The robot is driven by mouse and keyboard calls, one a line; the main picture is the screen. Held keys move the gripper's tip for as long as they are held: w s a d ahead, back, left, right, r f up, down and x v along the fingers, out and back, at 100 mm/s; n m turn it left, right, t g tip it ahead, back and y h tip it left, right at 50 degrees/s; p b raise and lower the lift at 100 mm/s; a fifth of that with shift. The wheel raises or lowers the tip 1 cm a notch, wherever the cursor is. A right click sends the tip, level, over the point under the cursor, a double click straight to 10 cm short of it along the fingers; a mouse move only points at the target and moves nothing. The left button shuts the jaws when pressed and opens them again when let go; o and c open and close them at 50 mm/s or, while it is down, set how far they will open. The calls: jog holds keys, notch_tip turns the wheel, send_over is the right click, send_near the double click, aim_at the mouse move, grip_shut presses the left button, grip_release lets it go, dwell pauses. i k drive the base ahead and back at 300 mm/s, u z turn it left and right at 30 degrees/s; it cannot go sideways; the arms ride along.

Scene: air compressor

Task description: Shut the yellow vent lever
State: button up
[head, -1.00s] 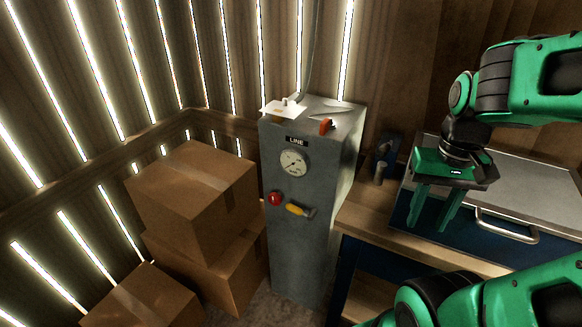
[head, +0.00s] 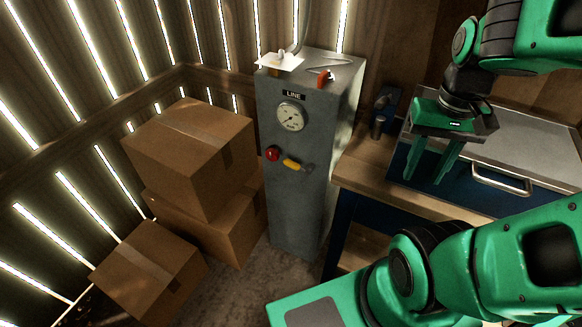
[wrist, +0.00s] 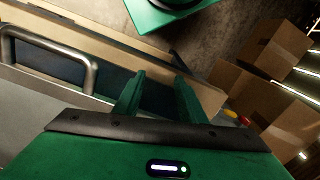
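The yellow vent lever (head: 293,164) is on the front of the grey compressor cabinet (head: 299,205), just right of a red knob (head: 272,153) and below the round gauge (head: 291,116). It lies nearly level, tilted slightly down to the right, with a grey part at its right end. My gripper (head: 424,171) hangs fingers down over the workbench, well to the right of the lever and apart from it. Its two fingers are spread with nothing between them. The fingers also show in the wrist view (wrist: 158,98), with a small red and yellow patch at the right, partly cut off from clear view.
Stacked cardboard boxes (head: 190,155) stand left of the cabinet, with another box (head: 150,270) on the floor. A wooden workbench (head: 400,192) with a blue, metal-handled toolbox (head: 500,180) is at the right. An orange-red item (head: 324,79) is on the cabinet top.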

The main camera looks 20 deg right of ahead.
aim_at(290, 164)
jog(key=u, duration=2.7)
jog(key=i, duration=0.5)
jog(key=z, duration=2.55)
